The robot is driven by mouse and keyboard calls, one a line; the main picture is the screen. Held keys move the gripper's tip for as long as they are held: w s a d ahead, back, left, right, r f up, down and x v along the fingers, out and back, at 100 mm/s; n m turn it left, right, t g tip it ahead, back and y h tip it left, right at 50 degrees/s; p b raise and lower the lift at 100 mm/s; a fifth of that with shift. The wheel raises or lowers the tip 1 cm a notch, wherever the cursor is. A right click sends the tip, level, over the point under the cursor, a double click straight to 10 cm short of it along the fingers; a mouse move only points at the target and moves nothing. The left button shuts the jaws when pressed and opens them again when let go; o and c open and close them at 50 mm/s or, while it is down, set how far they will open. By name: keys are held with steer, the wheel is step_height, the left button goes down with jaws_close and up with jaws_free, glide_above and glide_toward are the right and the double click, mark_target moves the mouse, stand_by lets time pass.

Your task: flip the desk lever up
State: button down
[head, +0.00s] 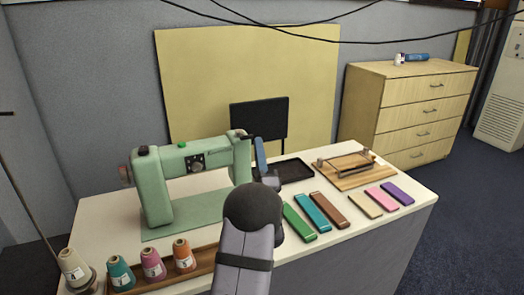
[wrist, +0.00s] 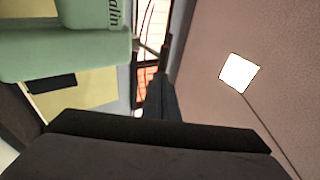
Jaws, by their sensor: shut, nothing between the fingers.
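The green sewing machine (head: 160,190) stands on the left part of the white table, and its head end also fills the upper left of the wrist view (wrist: 65,50). My gripper (head: 259,143) is just right of that head end, with its fingers pointing up. In the wrist view my gripper (wrist: 158,80) shows as narrow dark fingers, shut with nothing between them, beside the machine's head. A small dark part (head: 240,134) sits at the top of the head end, close to my fingertips; I cannot tell whether they touch. I cannot clearly make out which part is the desk lever.
A black tray (head: 293,171) and a wooden board (head: 340,181) with a frame lie behind right. Several coloured bars, including a green one (head: 299,224), lie in front. Thread cones, one orange (head: 184,256), stand front left. A black chair back (head: 262,117) rises behind the table.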

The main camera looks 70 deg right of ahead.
steer(key=shift+r+p, duration=0.15)
steer(key=shift+p, duration=0.15)
steer(key=shift+r+y+p, duration=0.25)
steer(key=shift+y+p, duration=0.05)
steer(key=shift+p, duration=0.15)
steer(key=shift+r+p, duration=0.2)
steer(key=shift+p, duration=0.25)
steer(key=w+d+r+n+g+y+p, duration=0.1)
steer(key=w+d+r+y+p, duration=0.1)
steer(key=r+p, duration=0.3)
steer(key=w+d+r+n+g+y+p, duration=0.1)
steer(key=r+p, duration=0.4)
steer(key=p, duration=0.7)
steer(key=shift+w+d+g+y, duration=0.6)
steer(key=shift+w+d+y, duration=0.2)
steer(key=shift+y, duration=0.6)
steer(key=shift+r, duration=0.1)
steer(key=shift+p, duration=0.3)
